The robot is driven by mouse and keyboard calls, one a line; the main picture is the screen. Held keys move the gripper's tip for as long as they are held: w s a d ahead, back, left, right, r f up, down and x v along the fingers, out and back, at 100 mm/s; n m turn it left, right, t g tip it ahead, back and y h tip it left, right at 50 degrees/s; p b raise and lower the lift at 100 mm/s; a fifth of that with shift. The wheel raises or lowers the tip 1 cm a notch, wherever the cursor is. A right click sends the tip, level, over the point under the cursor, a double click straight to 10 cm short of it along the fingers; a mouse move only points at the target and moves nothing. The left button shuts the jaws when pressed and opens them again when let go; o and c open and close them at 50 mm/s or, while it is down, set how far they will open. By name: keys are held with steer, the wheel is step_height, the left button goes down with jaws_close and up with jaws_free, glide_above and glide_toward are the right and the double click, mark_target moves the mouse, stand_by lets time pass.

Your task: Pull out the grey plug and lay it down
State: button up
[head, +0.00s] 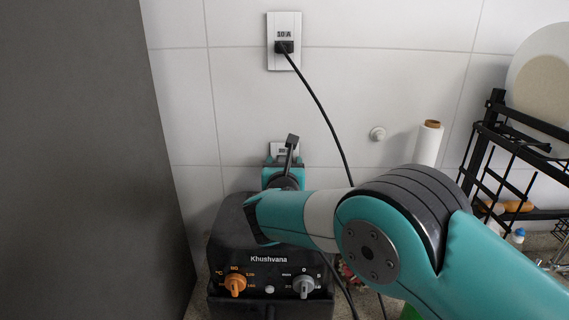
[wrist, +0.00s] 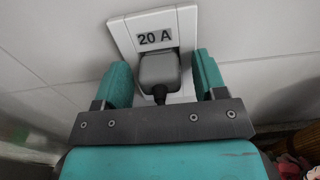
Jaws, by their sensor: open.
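The grey plug (wrist: 159,71) sits in a white wall socket plate (wrist: 188,25) labelled 20 A in the wrist view. Its dark cord leaves from the bottom. My gripper (wrist: 162,82) is open, with one teal finger on each side of the plug and a visible gap on both sides. In the head view my gripper (head: 285,160) is at the lower socket (head: 285,147), above the black appliance. My own wrist mostly hides that socket, and the grey plug cannot be made out there.
A black plug (head: 284,47) with a hanging cord is in the upper 10 A socket (head: 296,20). A black Khushvana appliance (head: 225,240) stands below my arm. A black wire rack (head: 490,125) with a plate (head: 545,75) and a paper roll (head: 428,145) stand right. A dark panel (head: 80,150) bounds the left.

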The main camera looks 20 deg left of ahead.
jaws_close()
steer(key=shift+v, duration=3.05)
